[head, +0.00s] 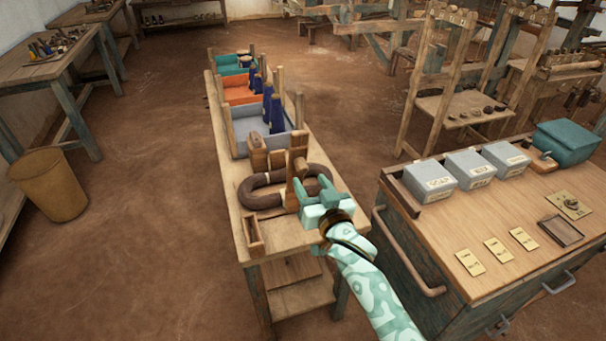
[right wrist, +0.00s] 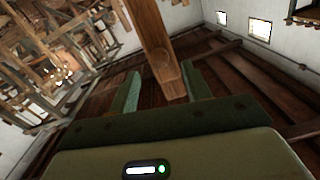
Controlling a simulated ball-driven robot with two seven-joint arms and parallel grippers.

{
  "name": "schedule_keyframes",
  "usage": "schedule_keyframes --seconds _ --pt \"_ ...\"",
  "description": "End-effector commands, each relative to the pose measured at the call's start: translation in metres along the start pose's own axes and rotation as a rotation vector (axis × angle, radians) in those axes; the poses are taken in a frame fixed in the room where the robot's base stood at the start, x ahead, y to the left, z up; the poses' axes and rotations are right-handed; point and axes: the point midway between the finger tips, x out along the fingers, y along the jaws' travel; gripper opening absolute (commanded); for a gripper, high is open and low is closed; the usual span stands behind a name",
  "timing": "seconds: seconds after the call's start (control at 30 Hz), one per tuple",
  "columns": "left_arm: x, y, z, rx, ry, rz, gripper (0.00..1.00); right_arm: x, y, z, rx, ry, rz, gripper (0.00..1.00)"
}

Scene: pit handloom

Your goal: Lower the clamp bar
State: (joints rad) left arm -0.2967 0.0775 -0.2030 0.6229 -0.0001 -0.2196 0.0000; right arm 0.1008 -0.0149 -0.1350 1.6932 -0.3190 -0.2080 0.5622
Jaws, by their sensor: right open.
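A wooden clamp (head: 277,160) stands on the narrow wooden bench, beside and partly over a thick dark-brown ring-shaped coil (head: 262,190). A wooden bar (head: 296,187), which looks like the clamp bar, stands raised at the clamp's right side. My right gripper (head: 322,192) is open at the bar's right side, above the bench's front right edge. In the right wrist view the bar (right wrist: 158,50) reaches down from the top, its end between the two open fingers (right wrist: 160,92). I cannot tell whether either finger touches it. My left gripper is not in view.
Grey, orange and teal trays (head: 240,93) with dark blue spools stand farther back on the bench. A small wooden box (head: 253,235) sits at its front left. A cabinet (head: 520,215) with grey boxes stands close on the right.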

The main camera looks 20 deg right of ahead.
Motion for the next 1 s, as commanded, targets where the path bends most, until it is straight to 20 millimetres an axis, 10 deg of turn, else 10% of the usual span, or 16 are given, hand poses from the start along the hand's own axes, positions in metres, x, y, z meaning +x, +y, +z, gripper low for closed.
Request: schedule_keyframes --seconds 0.3,0.63,0.83,1.0 --pt "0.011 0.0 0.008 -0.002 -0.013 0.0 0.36 0.049 0.0 0.001 0.0 -0.001 -0.001 0.49" --pt "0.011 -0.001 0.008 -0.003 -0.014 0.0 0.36 0.053 0.0 0.0 0.0 -0.001 0.0 0.49" --pt "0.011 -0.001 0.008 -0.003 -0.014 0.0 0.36 0.053 0.0 0.0 0.0 -0.001 0.0 0.0" --pt "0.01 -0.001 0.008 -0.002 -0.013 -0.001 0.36 0.053 -0.001 -0.001 0.001 -0.003 0.0 0.0"
